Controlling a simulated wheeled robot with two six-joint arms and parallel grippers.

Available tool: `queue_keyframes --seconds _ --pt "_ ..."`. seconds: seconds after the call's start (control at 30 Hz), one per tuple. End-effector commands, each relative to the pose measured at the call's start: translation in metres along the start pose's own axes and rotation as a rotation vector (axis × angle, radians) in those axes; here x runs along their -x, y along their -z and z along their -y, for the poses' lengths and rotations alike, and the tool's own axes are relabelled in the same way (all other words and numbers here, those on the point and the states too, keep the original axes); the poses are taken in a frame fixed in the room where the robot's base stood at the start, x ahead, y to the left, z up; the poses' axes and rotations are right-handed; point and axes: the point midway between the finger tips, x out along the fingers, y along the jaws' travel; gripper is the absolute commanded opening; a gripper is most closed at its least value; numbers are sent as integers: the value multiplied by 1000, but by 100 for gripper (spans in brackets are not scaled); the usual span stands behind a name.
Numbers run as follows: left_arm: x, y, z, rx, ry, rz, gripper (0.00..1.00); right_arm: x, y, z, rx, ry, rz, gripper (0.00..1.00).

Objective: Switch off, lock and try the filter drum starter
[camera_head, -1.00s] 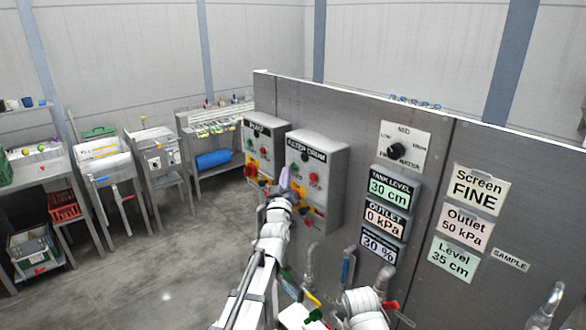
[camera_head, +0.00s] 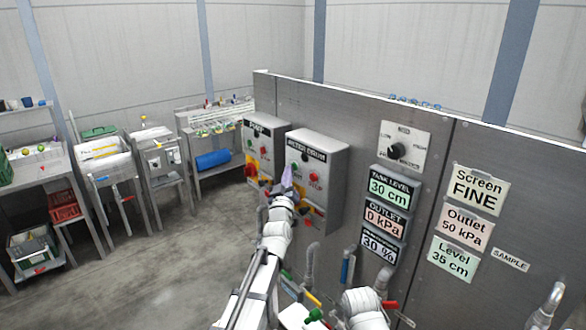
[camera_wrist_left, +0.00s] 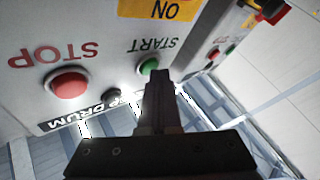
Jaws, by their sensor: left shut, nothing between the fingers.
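The filter drum starter (camera_head: 325,165) is a grey box on the steel panel, with a black lamp or knob, a green START button, a red STOP button and a red-and-yellow switch area (camera_head: 312,218) low down, partly hidden by my left arm. My left gripper (camera_head: 287,182) is shut and empty at the left of its front. In the left wrist view the picture is upside down: the shut fingers (camera_wrist_left: 158,85) end beside the green START button (camera_wrist_left: 148,66); I cannot tell whether they touch. The red STOP button (camera_wrist_left: 70,84) and a yellow ON plate (camera_wrist_left: 160,8) also show.
A second starter box (camera_head: 263,140) with a red-and-yellow switch stands left of it. Gauge displays (camera_head: 390,188) and a rotary selector (camera_head: 396,150) are to the right. Pipes and valves run below. Benches (camera_head: 100,170) stand at the left, with clear floor between. My right arm (camera_head: 363,308) shows at the bottom.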

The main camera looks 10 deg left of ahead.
Motion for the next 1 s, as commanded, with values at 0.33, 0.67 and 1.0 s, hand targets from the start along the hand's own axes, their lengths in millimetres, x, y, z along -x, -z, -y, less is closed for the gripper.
queue_keyframes --seconds 0.33,0.67,1.0 --pt "-4 -2 -2 1 0 0 0 0 0 0 0 0 0 50" --pt "-3 -2 -2 0 0 0 0 0 0 0 0 0 0 50" --pt "7 4 5 0 0 0 0 0 0 0 0 0 0 50"
